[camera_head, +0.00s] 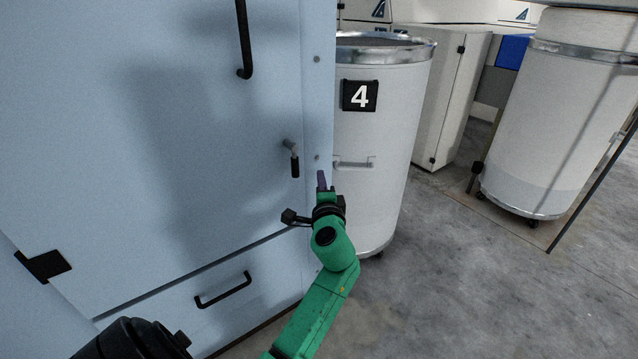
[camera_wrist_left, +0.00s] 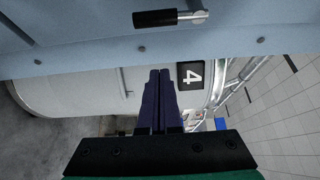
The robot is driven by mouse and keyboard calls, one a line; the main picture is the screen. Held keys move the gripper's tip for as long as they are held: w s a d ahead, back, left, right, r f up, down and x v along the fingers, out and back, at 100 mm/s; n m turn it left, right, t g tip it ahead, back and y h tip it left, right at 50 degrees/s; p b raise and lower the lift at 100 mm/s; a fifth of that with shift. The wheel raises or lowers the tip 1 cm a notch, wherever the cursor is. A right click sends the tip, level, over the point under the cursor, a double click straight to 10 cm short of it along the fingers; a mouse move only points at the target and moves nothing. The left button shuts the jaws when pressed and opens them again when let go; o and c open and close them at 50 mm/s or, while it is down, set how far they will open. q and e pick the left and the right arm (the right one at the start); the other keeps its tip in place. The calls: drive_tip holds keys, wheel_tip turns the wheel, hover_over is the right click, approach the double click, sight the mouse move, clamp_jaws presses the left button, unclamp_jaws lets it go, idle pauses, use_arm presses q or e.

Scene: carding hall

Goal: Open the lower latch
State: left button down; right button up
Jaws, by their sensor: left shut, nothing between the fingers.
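The lower latch (camera_head: 294,162) is a small black-gripped lever on a silver pivot, near the right edge of the pale blue cabinet door (camera_head: 200,120). Its grip hangs down in the head view. In the left wrist view the latch (camera_wrist_left: 170,18) lies across the top, beyond the fingertips. My left gripper (camera_head: 321,181), on a green arm, is to the right of the latch and slightly below it, apart from it. In the left wrist view its purple fingers (camera_wrist_left: 158,74) are together and empty. My right gripper is not in view.
A long black handle (camera_head: 244,40) is higher on the door. A drawer with a black handle (camera_head: 223,290) is below. A white drum marked 4 (camera_head: 380,150) stands close behind my left gripper. Another drum (camera_head: 556,125) stands at right. Open concrete floor (camera_head: 470,280) lies at lower right.

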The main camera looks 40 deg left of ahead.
sight(294, 152)
use_arm(q)
drive_tip(key=w+a+p, duration=0.1)
drive_tip(key=a, duration=0.5)
idle(0.4)
